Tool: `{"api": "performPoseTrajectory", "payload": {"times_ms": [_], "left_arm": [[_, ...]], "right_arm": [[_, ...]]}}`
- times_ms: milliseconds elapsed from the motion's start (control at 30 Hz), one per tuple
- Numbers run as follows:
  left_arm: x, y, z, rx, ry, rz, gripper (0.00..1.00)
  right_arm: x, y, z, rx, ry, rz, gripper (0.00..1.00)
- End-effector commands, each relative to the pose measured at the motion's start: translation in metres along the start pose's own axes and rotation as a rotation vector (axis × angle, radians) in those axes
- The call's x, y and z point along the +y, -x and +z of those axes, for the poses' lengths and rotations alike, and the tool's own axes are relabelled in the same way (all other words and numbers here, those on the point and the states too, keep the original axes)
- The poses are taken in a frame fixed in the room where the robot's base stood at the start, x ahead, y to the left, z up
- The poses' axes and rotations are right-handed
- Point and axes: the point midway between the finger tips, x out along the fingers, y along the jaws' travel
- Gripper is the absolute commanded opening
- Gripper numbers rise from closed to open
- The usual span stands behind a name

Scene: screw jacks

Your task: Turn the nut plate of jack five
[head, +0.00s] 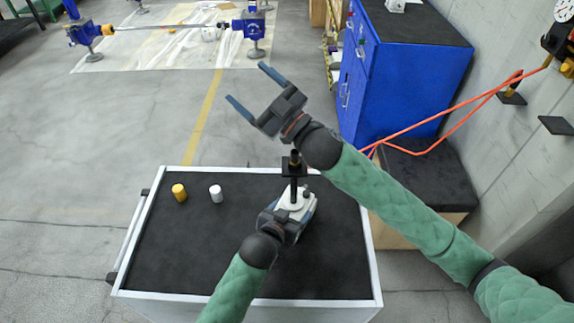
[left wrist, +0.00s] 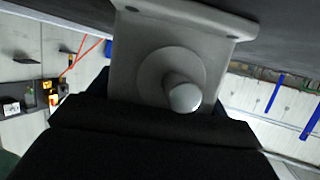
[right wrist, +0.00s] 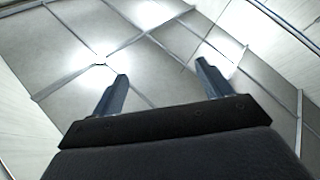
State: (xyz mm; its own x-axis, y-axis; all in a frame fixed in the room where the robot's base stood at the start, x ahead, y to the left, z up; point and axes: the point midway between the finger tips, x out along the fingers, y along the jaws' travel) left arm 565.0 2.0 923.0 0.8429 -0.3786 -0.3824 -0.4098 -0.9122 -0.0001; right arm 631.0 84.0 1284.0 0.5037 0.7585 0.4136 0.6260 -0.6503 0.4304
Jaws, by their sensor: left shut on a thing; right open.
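A screw jack stands on the black cart top, with a pale grey body (head: 296,201), an upright black screw and a dark square nut plate (head: 294,167) near its top. No number is readable. My left gripper (head: 298,209) is shut around the pale lower body, below the nut plate. The left wrist view shows the body close up as a grey block with a flange (left wrist: 190,25) and a round shaft end (left wrist: 183,94); the fingertips are hidden there. My right gripper (head: 248,88) is open and empty, raised beyond the cart, its fingers (right wrist: 160,90) apart.
A yellow cylinder (head: 179,192) and a white cylinder (head: 216,193) stand on the left of the cart top (head: 160,250). My right arm crosses beside the jack on the right. A blue cabinet (head: 400,85) and an orange hose (head: 440,122) are behind.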

Motion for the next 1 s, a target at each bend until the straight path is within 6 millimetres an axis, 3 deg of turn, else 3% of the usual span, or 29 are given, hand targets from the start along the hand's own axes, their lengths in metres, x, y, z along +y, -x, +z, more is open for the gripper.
{"api": "performPoseTrajectory", "payload": {"times_ms": [267, 467, 800, 1000], "left_arm": [[0.001, 0.000, 0.002, -0.004, 0.003, 0.001, 0.06], [0.001, 0.000, 0.002, -0.004, 0.003, 0.001, 0.06], [0.001, 0.000, 0.002, -0.004, 0.002, 0.001, 0.06], [0.001, 0.000, 0.002, -0.004, 0.002, 0.001, 0.06]], "right_arm": [[0.023, 0.016, 0.014, 0.025, 0.032, -0.184, 0.78], [0.028, 0.046, 0.042, -0.033, 0.047, -0.286, 0.78], [0.049, 0.121, 0.099, -0.188, 0.062, -0.405, 0.78], [0.067, 0.170, 0.123, -0.270, 0.041, -0.451, 0.78]]}}
